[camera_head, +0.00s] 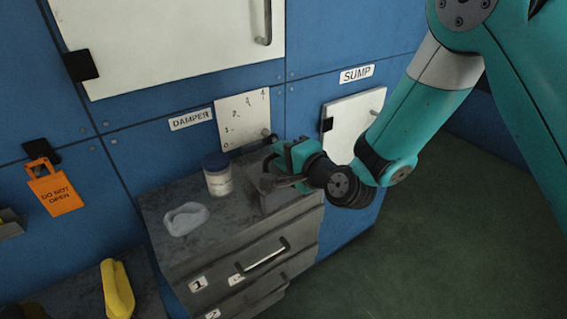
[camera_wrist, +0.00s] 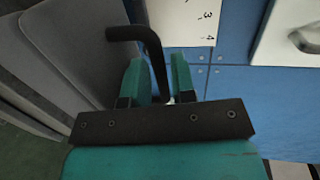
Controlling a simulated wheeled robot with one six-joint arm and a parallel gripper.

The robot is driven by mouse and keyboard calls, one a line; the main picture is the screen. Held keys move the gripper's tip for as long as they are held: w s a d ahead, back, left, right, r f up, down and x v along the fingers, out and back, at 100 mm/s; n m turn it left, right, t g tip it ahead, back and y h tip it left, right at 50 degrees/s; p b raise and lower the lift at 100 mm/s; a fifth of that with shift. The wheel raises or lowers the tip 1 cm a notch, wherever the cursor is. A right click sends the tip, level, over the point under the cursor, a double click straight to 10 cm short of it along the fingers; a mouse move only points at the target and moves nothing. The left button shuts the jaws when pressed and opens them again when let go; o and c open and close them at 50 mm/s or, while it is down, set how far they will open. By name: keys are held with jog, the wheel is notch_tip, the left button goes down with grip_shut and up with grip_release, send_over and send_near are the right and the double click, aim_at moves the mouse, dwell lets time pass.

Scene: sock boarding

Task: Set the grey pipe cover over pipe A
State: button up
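My gripper (camera_head: 281,157) is over the right end of the grey cabinet, in front of the wall. In the wrist view my two teal fingers (camera_wrist: 160,77) are close together, with a dark bent rod (camera_wrist: 125,33) running down between them. I cannot tell whether they clamp it. Below my gripper a grey block (camera_head: 276,198) stands on the cabinet; my gripper hides part of it. I cannot tell whether it is the grey pipe cover. I see no pipe marked A in either view.
The grey cabinet (camera_head: 180,247) also bears a jar (camera_head: 218,180) and a pale lump (camera_head: 186,219). A numbered plate (camera_head: 243,117) is on the blue wall beside the DAMPER label (camera_head: 191,119). A yellow thing (camera_head: 117,290) lies at lower left. Floor at right is clear.

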jog(key=shift+w+a+f, duration=0.1)
jog(key=shift+w+a, duration=0.2)
jog(key=shift+w, duration=0.1)
grip_shut()
